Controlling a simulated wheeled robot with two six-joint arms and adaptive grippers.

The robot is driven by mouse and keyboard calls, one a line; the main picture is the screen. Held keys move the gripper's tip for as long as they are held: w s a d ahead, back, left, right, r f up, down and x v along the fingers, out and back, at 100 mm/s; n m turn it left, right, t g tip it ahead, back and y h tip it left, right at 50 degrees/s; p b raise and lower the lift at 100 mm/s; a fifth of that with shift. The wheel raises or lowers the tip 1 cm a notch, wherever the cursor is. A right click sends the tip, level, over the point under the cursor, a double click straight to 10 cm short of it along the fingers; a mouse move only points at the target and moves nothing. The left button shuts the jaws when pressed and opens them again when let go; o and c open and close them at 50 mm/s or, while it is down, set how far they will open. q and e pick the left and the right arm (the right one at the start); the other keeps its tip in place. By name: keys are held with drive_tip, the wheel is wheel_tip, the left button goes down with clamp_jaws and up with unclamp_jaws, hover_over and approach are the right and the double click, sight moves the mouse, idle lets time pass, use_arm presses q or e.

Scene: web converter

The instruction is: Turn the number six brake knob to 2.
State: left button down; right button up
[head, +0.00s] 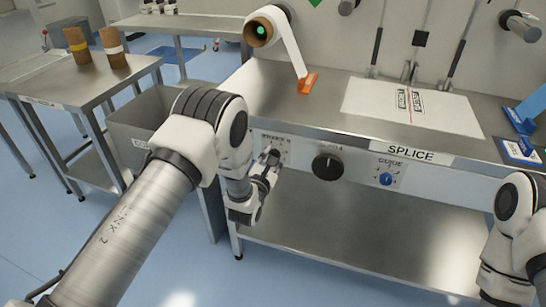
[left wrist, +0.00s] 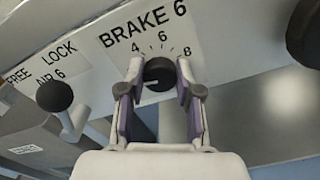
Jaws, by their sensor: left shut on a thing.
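The number six brake knob (left wrist: 158,72) is a small black knob on a white plate (left wrist: 150,28) marked "BRAKE 6". The numbers 4, 6 and 8 show around it; the left finger covers the plate where lower numbers would be. A pale mark on the knob appears to point to its lower left side. My left gripper (left wrist: 160,80) is shut on the knob, one finger on each side. In the head view my left gripper (head: 268,165) is at the table's front panel and largely hides the knob. My right gripper is out of the picture.
Left of the knob is a black-balled lever (left wrist: 55,96) by a "FREE LOCK AIR 6" label. A big black knob (head: 327,167) and a blue knob (head: 386,179) lie to the right on the splice table (head: 330,122) front. A roll (head: 266,27) hangs above.

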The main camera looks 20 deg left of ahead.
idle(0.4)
use_arm(q)
drive_tip(key=c, duration=0.8)
unclamp_jaws()
drive_tip(key=shift+f, duration=0.1)
drive_tip(key=shift+s, duration=0.1)
drive_tip(key=s, duration=1.1)
drive_tip(key=shift+s+a, duration=0.25)
drive_tip(key=shift+s, duration=0.15)
